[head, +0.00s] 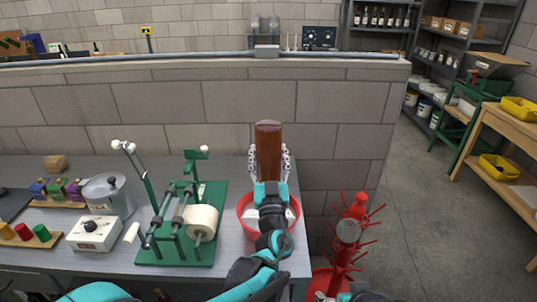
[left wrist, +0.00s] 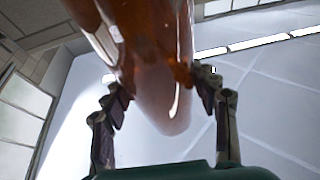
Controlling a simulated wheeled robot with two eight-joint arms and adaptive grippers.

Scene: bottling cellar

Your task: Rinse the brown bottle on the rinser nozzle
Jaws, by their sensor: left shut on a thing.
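The brown bottle (head: 268,138) is held up above the table's right end, its flat round end facing up in the head view. My left gripper (head: 269,157) is shut on it, one finger on each side. The left wrist view shows the glossy brown bottle (left wrist: 150,60) between the fingers (left wrist: 165,95). The bottle's lower part is hidden behind the gripper in the head view. A red round basin (head: 242,209) with a pale inside is below the gripper, partly covered by my arm. No rinser nozzle can be made out.
A green roller stand (head: 175,256) with a white roll (head: 202,220) stands left of the basin. A red spiked bottle tree (head: 350,232) stands to the right. A grey pot (head: 107,194) and white control box (head: 93,233) are farther left. A block wall (head: 340,105) rises behind.

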